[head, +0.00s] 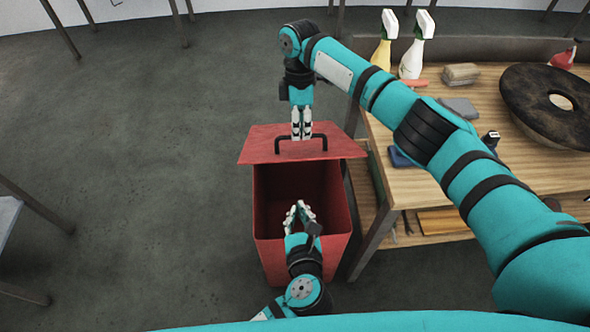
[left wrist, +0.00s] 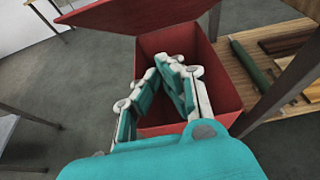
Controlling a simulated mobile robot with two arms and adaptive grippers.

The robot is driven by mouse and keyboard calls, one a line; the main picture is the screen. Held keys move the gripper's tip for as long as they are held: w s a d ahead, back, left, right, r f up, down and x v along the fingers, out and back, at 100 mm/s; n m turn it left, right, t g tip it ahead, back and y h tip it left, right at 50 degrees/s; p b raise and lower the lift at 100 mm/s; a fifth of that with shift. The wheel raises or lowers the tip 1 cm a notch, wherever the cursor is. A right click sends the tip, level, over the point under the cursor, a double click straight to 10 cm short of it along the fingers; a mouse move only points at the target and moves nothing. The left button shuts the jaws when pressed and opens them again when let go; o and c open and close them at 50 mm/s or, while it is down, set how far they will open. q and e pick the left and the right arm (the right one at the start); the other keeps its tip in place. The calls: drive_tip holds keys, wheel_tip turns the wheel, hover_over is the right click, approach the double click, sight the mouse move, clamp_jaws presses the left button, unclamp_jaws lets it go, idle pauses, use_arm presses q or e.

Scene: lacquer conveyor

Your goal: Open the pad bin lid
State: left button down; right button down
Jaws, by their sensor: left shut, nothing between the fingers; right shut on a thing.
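The red pad bin (head: 343,210) stands on the floor beside the wooden workbench. Its red lid (head: 262,146) is raised at the far side, so the bin's opening shows. My right gripper (head: 301,136) is at the black lid handle (head: 320,138) and is shut on it. My left gripper (head: 299,207) is shut and empty, over the bin's opening near its front. In the left wrist view the left fingers (left wrist: 172,62) are in front of the bin's dark inside, with the raised lid (left wrist: 130,14) beyond. The bin's floor is partly hidden by my left gripper.
The workbench (head: 455,83) on the right bears spray bottles (head: 417,50), a sponge (head: 461,73) and a large dark round pad (head: 545,105). Its lower shelf (head: 445,221) is close to the bin's right side. Open grey floor lies left of the bin.

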drive_tip(key=shift+w+d+f, duration=0.2)
drive_tip(key=shift+w+f, duration=0.05)
drive_tip(key=shift+f, duration=0.05)
use_arm(q)
drive_tip(key=w, duration=1.1)
drive_tip(key=shift+w+r, duration=0.3)
drive_tip(key=shift+r, duration=0.1)
